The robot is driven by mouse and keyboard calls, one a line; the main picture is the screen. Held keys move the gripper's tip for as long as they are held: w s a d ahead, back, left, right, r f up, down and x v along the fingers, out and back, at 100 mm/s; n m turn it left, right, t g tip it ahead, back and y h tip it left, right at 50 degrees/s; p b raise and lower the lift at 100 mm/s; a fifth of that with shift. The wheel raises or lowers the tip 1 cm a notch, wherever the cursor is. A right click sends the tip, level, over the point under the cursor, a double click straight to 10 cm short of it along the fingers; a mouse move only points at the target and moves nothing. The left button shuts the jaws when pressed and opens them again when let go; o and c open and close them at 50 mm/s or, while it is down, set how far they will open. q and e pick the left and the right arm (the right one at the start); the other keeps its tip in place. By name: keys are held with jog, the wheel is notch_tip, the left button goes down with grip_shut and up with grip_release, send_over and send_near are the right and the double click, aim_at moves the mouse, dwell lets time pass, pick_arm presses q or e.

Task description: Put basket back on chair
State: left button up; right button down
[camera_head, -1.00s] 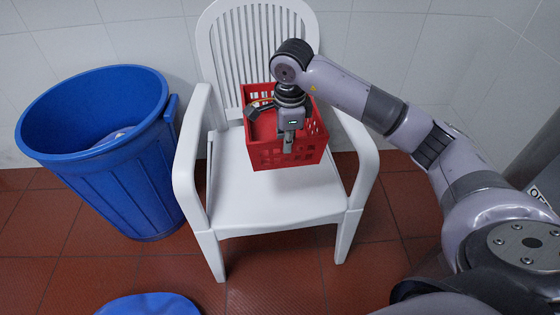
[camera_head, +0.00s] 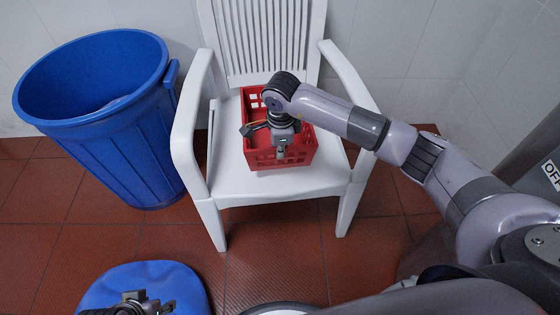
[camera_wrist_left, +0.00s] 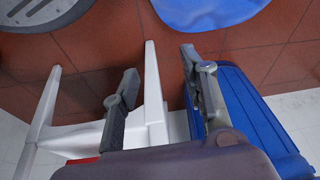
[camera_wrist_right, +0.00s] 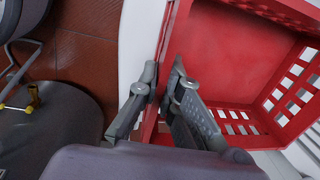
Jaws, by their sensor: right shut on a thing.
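The red basket (camera_head: 262,157) is upright at the white chair's seat (camera_head: 235,185), inside the armrests. Whether its base rests fully on the seat is hard to tell. My right gripper (camera_head: 281,153) is shut on the basket's near wall. In the right wrist view the fingers (camera_wrist_right: 160,88) pinch that red wall, and the basket's inside (camera_wrist_right: 225,50) looks empty. My left gripper (camera_head: 142,306) shows at the bottom edge, above a blue round object. In the left wrist view its fingers (camera_wrist_left: 160,85) are apart with nothing between them.
A large blue bin (camera_head: 130,150) stands on the floor left of the chair. The blue round object (camera_head: 170,280) lies at the lower left, in front of the chair. A tiled wall (camera_head: 400,50) is behind. Red tiled floor (camera_head: 290,260) is free before the chair.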

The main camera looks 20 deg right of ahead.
jog(key=shift+f, duration=0.55)
pick_arm(q)
jog(key=shift+s+r+b, duration=0.2)
jog(key=shift+b, duration=0.2)
pick_arm(e)
jog(key=shift+f, duration=1.95)
jog(key=shift+f, duration=0.2)
pick_arm(q)
jog(key=shift+f, duration=0.1)
pick_arm(e)
jog(key=c, duration=1.8)
grip_release()
jog(key=shift+r, duration=0.1)
notch_tip(320, 180, up, 5)
jog(key=p, duration=0.1)
send_over(280, 165)
jog(key=shift+s+a, duration=0.15)
jog(key=shift+s, duration=0.3)
pick_arm(q)
jog(key=p+x, duration=0.1)
jog(key=x, duration=0.4)
pick_arm(e)
jog(key=r, duration=0.4)
jog(key=s+r, duration=0.1)
jog(key=r, duration=0.2)
jog(key=shift+a, duration=0.1)
